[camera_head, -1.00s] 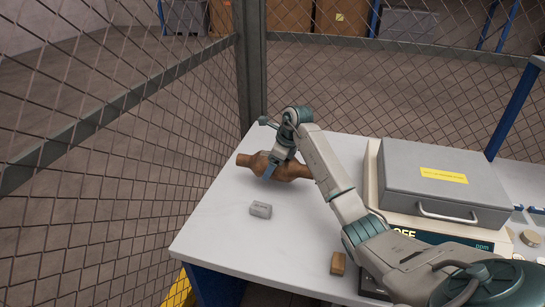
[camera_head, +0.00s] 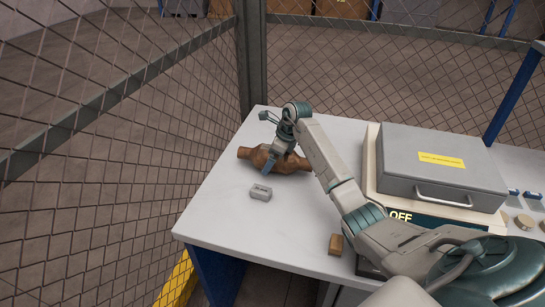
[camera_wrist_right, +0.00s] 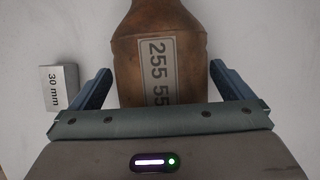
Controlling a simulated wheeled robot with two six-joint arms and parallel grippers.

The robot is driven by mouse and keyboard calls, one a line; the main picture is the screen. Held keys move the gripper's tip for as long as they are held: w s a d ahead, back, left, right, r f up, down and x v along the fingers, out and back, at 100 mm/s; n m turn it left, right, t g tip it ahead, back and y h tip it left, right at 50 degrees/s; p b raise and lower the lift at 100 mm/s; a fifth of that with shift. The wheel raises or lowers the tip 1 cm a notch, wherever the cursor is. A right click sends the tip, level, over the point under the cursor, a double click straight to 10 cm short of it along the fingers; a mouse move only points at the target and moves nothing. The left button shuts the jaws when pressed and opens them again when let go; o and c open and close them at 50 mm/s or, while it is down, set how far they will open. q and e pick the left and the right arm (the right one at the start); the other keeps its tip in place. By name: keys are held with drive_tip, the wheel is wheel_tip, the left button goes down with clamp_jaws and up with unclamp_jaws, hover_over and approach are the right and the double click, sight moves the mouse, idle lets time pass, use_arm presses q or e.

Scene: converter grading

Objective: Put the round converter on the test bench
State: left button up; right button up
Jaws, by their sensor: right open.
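A rust-brown converter (camera_head: 294,164) with a bulging middle and pipe ends lies on the white table (camera_head: 225,218), near its far left corner. My right gripper (camera_head: 268,160) is over its middle, pointing down. In the right wrist view, the open right gripper (camera_wrist_right: 161,72) has one finger on each side of the converter (camera_wrist_right: 150,45), with a visible gap at each. A label on it reads "255 55", partly cut off by the gripper body. A cream device (camera_head: 372,185) with a closed grey lid (camera_head: 425,180) and an "OFF" display stands on the right. My left gripper is not in view.
A small grey block (camera_head: 261,193) lies in front of the converter; in the right wrist view this block (camera_wrist_right: 58,88), marked "30 mm", is beside the left finger. A small brown block (camera_head: 336,244) lies near the front edge. Mesh fencing (camera_head: 110,150) borders the table's left and back.

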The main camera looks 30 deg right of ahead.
drive_tip(key=p+v, duration=0.6)
drive_tip(key=v, duration=0.6)
drive_tip(key=shift+w+r, duration=0.1)
